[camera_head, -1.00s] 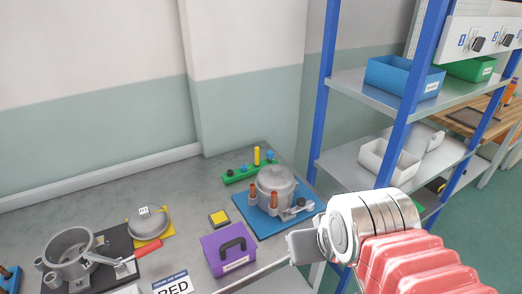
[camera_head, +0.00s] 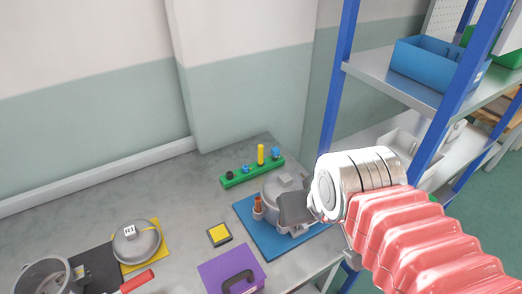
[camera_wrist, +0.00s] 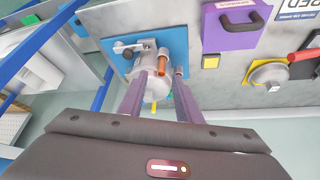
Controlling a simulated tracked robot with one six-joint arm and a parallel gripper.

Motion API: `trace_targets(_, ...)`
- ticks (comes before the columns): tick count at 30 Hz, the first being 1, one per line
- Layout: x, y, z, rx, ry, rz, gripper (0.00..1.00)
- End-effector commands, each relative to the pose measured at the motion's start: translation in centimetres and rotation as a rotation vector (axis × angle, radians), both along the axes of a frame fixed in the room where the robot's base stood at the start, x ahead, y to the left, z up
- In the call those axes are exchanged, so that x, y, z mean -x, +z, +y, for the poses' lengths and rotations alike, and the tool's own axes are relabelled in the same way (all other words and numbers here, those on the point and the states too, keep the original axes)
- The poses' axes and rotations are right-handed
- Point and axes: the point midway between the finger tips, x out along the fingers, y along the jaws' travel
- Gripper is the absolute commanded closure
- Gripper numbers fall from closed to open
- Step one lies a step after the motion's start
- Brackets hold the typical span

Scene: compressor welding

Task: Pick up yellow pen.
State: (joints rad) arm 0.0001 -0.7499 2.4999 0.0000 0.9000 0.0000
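The yellow pen (camera_head: 261,154) stands upright in a green holder (camera_head: 240,176) at the back of the bench. Dark and blue pieces also sit in the holder. In the wrist view a small yellow tip (camera_wrist: 154,106) shows between my fingers, with the rest hidden. My gripper (camera_head: 295,208) is in front of and to the right of the pen, over the compressor body. In the wrist view my gripper (camera_wrist: 159,76) has its two fingers apart with nothing held between them.
A grey compressor body (camera_head: 280,190) with orange-brown posts sits on a blue mat (camera_head: 262,240), close to my gripper. Blue shelf posts (camera_head: 338,85) rise at the right. A purple box (camera_head: 220,270) and yellow-black block (camera_head: 219,235) lie in front. Bare bench lies left of the holder.

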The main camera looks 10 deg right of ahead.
Motion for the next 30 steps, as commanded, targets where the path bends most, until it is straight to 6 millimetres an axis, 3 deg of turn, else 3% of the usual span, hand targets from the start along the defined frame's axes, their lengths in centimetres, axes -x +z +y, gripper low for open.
trace_targets(10,0.0,0.0,0.0,0.000,0.000,0.000,0.69)
trace_targets(12,0.0,0.0,0.0,0.000,0.000,0.000,0.64)
trace_targets(17,-0.6,0.5,0.0,0.006,0.011,0.010,0.63)
trace_targets(23,-3.2,2.1,0.5,0.026,0.055,0.048,0.63)
trace_targets(30,-7.9,4.1,0.4,0.059,0.130,0.115,0.63)
